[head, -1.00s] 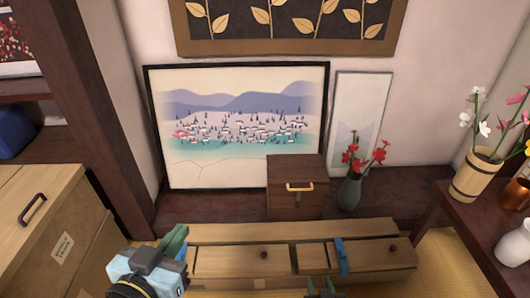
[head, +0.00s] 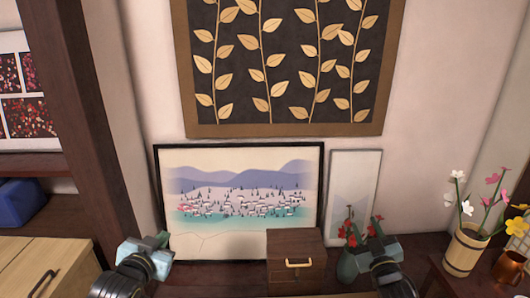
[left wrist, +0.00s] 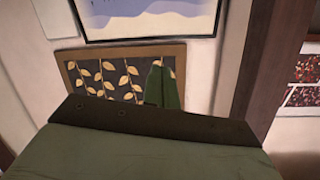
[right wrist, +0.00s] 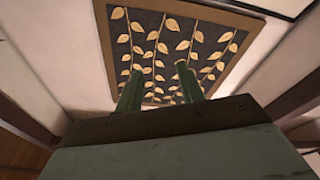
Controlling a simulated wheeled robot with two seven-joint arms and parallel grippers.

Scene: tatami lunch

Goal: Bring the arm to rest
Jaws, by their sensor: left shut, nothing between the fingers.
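My left gripper (head: 158,240) is raised in front of the lower left corner of the landscape picture in the head view. Its green fingers are together in the left wrist view (left wrist: 163,86), with nothing between them. My right gripper (head: 366,230) is raised in front of the red flowers and vase. In the right wrist view its two green fingers (right wrist: 158,90) stand apart with nothing between them. Both grippers are empty and touch nothing that I can see.
A small brown drawer box (head: 296,262) stands between the grippers. The landscape picture (head: 240,240) and leaf panel (head: 285,131) are behind. A wooden pot of flowers (head: 463,255) and copper cup (head: 508,268) stand at right. A light wooden cabinet (head: 40,270) is at left.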

